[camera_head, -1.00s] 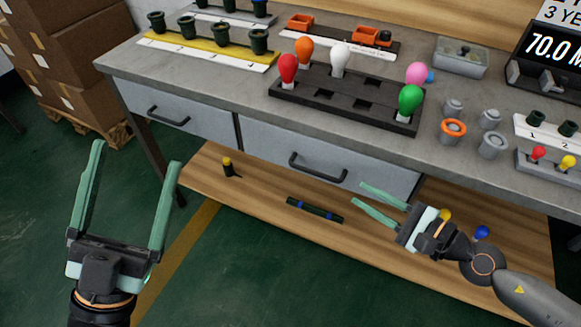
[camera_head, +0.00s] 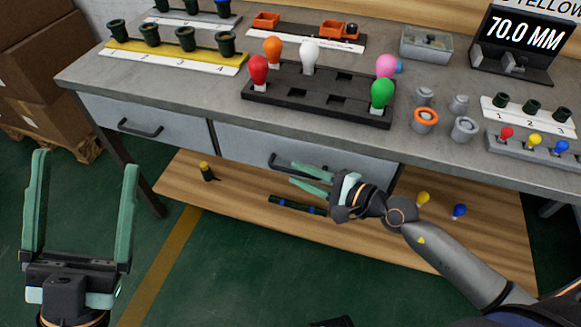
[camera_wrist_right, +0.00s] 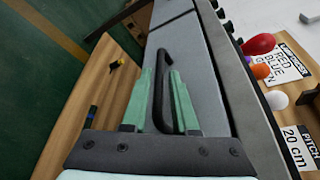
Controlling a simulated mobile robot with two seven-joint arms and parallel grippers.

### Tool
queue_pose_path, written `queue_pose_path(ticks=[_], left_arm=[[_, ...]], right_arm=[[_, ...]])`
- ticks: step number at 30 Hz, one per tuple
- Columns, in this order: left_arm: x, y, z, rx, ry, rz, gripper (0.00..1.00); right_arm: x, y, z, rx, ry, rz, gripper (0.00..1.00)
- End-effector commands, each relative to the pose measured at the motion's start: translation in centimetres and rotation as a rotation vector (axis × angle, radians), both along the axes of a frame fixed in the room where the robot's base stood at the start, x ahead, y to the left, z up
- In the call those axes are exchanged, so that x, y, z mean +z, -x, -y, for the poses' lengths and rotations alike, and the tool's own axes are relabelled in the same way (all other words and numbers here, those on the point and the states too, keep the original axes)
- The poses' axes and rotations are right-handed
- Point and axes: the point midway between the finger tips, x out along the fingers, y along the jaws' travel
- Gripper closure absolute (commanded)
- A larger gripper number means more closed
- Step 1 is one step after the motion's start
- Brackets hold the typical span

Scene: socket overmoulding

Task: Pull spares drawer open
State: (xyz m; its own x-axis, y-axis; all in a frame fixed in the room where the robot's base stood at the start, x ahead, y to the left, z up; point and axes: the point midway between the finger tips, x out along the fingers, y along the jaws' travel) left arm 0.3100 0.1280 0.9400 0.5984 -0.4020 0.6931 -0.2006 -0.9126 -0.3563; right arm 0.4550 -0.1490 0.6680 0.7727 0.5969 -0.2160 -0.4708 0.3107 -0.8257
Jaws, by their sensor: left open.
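Two closed grey drawers hang under the bench top, and no label on them is readable. The right-hand drawer (camera_head: 235,143) has a dark bar handle (camera_head: 273,161), partly hidden in the head view by my right gripper (camera_head: 292,172). In the right wrist view the handle (camera_wrist_right: 159,90) lies between the two green fingers of my right gripper (camera_wrist_right: 161,72), which are open on either side of it with no clear grip. The left-hand drawer (camera_head: 100,110) has its own handle (camera_head: 140,128). My left gripper (camera_head: 86,160) is open and empty over the floor at left.
The bench top (camera_head: 200,88) holds a black rack (camera_head: 290,97) of coloured bulbs, a yellow strip (camera_head: 170,56) of dark sockets and several grey cups. A wooden lower shelf (camera_head: 240,200) carries a few loose parts. Cardboard boxes (camera_head: 40,90) stand at left. The floor in front is clear.

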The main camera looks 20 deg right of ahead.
Motion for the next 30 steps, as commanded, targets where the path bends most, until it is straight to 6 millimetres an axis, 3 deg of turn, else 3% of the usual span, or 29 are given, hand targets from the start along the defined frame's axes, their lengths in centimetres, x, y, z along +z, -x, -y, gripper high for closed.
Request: queue_pose_path(ticks=[6, 17, 25, 30], left_arm=[[-0.1, 0.1, 0.0, -0.002, 0.001, 0.006, 0.12], [0.2, 0.4, 0.0, -0.005, 0.004, 0.018, 0.12], [0.2, 0.4, 0.0, -0.006, 0.003, 0.018, 0.12], [0.2, 0.3, 0.0, -0.006, 0.002, 0.018, 0.12]], right_arm=[[-0.6, -2.1, -1.6, 0.0, -0.002, 0.0, 0.73], [-0.7, -2.5, -2.0, 0.001, 0.0, -0.001, 0.73], [-0.7, -2.5, -2.0, 0.0, 0.0, -0.001, 1.0], [-0.7, -2.5, -2.0, 0.0, 0.0, -0.001, 1.0]])
